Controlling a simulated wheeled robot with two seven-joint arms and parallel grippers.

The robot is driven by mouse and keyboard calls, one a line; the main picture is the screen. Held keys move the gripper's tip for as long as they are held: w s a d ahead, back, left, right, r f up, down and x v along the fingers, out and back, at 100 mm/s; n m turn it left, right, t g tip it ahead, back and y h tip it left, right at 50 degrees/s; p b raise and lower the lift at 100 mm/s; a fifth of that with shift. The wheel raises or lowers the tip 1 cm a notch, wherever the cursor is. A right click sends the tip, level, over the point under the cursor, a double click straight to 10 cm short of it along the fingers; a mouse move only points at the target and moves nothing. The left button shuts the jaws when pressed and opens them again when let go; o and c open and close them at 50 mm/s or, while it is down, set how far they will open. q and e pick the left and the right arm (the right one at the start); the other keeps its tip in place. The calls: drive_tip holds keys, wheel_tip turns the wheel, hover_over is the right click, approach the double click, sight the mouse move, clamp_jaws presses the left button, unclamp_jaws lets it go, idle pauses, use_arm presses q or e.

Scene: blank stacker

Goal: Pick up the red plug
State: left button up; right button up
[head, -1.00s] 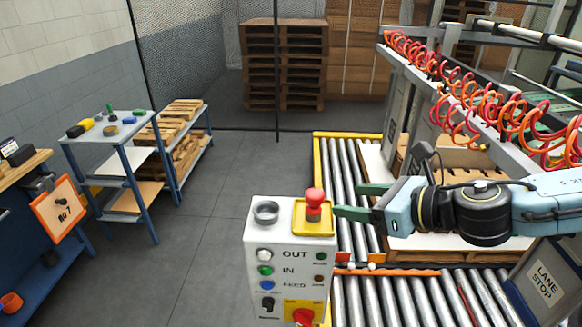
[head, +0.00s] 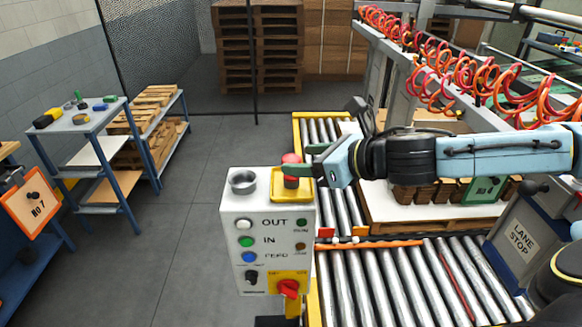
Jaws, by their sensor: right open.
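The red plug (head: 290,158) stands upright in a yellow square tray (head: 272,196) on top of the white control box (head: 240,212). My right gripper (head: 299,160) comes in from the right with its green fingers at the plug. The near finger crosses in front of the plug's middle, and the far finger is just behind and right of its red top. The jaws are open. The near finger hides part of the plug, so I cannot tell whether they touch. My left gripper is not in view.
An empty grey ring cup (head: 243,182) sits left of the tray. The box front carries buttons and a red switch (head: 288,288). A roller conveyor (head: 400,285) and a pallet with a white sheet lie to the right.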

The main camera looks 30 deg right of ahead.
sight(285, 160)
drive_tip(key=shift+p+x, duration=0.65)
drive_tip(key=shift+x, duration=2.3)
drive_tip(key=c, duration=1.1)
